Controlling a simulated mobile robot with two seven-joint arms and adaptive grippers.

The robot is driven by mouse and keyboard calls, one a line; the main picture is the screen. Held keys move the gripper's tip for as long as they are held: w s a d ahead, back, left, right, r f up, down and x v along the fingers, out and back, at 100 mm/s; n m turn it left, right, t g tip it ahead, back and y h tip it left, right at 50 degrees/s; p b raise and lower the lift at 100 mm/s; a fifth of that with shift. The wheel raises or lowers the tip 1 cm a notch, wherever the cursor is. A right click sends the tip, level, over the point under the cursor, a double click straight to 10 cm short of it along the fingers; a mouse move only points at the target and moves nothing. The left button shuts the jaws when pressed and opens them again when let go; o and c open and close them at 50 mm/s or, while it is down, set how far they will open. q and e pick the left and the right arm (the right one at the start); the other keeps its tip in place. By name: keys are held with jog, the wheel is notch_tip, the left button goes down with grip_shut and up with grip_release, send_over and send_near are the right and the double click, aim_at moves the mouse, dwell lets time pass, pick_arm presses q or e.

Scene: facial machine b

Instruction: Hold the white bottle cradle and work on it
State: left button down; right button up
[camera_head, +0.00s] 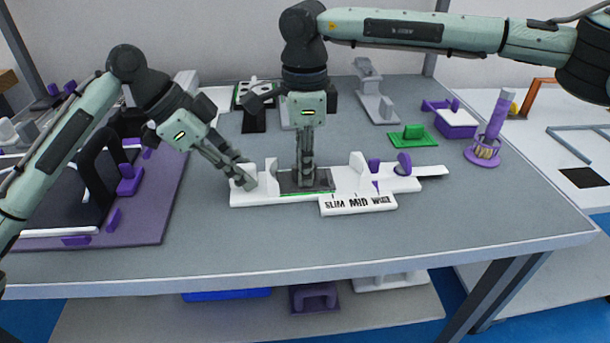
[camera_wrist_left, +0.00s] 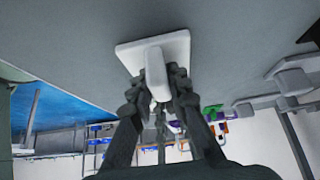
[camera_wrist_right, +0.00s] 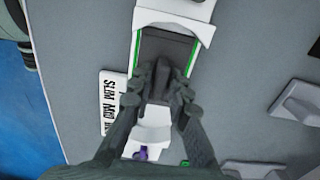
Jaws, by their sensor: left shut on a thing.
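The white bottle cradle (camera_head: 345,182) lies lengthwise on the grey table, with curved white uprights along it. My left gripper (camera_head: 243,178) is shut on the white upright tab at its left end; this tab (camera_wrist_left: 156,72) shows between the fingers in the left wrist view. My right gripper (camera_head: 307,183) points straight down at a dark grey plate with green edges (camera_wrist_right: 165,50) set in the cradle. In the right wrist view its fingers stand on both sides of the plate's dark knob (camera_wrist_right: 162,75); whether they press on it I cannot tell.
A white label marked SLIM MID WIDE (camera_head: 357,204) lies along the cradle's front. Purple pieces (camera_head: 404,163) stand at its right end. A green block (camera_head: 413,137), a purple stand (camera_head: 487,140) and a purple tray (camera_head: 150,215) lie around. The table's front is clear.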

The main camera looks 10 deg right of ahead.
pick_arm(q)
jog(key=shift+a+f, duration=0.1)
jog(key=shift+f, duration=0.25)
pick_arm(e)
grip_shut()
jog(key=shift+r, duration=0.1)
jog(key=shift+r, duration=3.65)
pick_arm(q)
jog(key=c, duration=1.5)
grip_release()
jog(key=shift+o, duration=0.7)
jog(key=shift+r, duration=0.15)
